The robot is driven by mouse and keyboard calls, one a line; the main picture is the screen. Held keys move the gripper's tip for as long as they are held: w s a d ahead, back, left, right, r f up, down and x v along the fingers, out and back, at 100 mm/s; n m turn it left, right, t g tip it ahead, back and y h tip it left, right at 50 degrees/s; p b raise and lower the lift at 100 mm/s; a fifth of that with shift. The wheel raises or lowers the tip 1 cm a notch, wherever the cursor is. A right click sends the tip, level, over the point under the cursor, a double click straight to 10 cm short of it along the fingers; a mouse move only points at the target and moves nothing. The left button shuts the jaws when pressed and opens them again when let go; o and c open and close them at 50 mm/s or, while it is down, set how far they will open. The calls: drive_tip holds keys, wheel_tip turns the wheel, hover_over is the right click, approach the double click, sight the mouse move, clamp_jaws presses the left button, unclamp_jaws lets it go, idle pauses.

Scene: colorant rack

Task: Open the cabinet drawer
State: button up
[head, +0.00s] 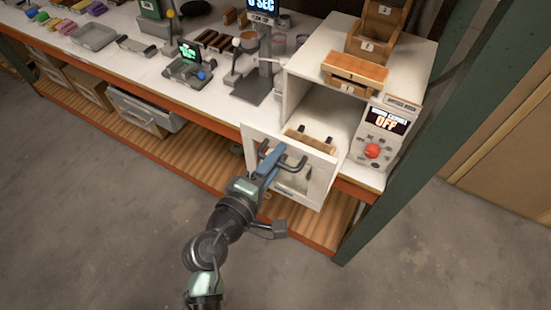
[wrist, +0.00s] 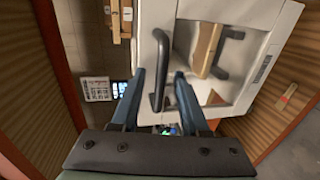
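The white cabinet (head: 415,62) stands on the bench's right end. Its white front panel (head: 318,190) has a window and stands out from the opening, angled outward; I cannot tell whether it is a drawer front or a drop-down door. A dark bar handle (head: 292,165) is on it, also in the wrist view (wrist: 158,72). My gripper (head: 268,158) is at the handle. In the wrist view, its two blue fingers (wrist: 160,74) are apart, with the handle bar between them and visible gaps. A wooden block with dark pegs (head: 310,140) sits behind the panel.
A control box (head: 385,130) with an "OFF" display and red knob stands right of the opening. Wooden boxes (head: 372,45) sit on the cabinet. A green post (head: 430,130) rises at right. A stand (head: 252,85) is left of the cabinet. The floor in front is clear.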

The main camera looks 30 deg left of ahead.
drive_tip(key=b+v, duration=0.3)
drive_tip(key=v, duration=1)
drive_tip(key=shift+b, duration=0.4)
drive_tip(key=w+d+r+m+t, duration=0.1)
drive_tip(key=w+d+r+m, duration=0.15)
drive_tip(key=w+r, duration=0.35)
drive_tip(key=w+d+r+m+t, duration=0.2)
drive_tip(key=w+r+m, duration=0.15)
drive_tip(key=r, duration=0.45)
drive_tip(key=w+d+r+m+t, duration=0.1)
drive_tip(key=w+d+r+m, duration=0.1)
drive_tip(key=w+r+m, duration=0.45)
drive_tip(key=s+d+r+m+t, duration=0.1)
drive_tip(key=s+d+r+t, duration=0.1)
drive_tip(key=r, duration=0.7)
drive_tip(key=s+d+r+m+t, duration=0.2)
drive_tip(key=s+d+r+t, duration=0.1)
drive_tip(key=r, duration=0.6)
drive_tip(key=s+d+r+m+t, duration=0.2)
drive_tip(key=d+r, duration=0.3)
drive_tip(key=r, duration=0.4)
drive_tip(key=shift+s+d+r+t+y, duration=0.15)
drive_tip(key=shift+s+d+t+y, duration=0.2)
drive_tip(key=shift+s, duration=0.55)
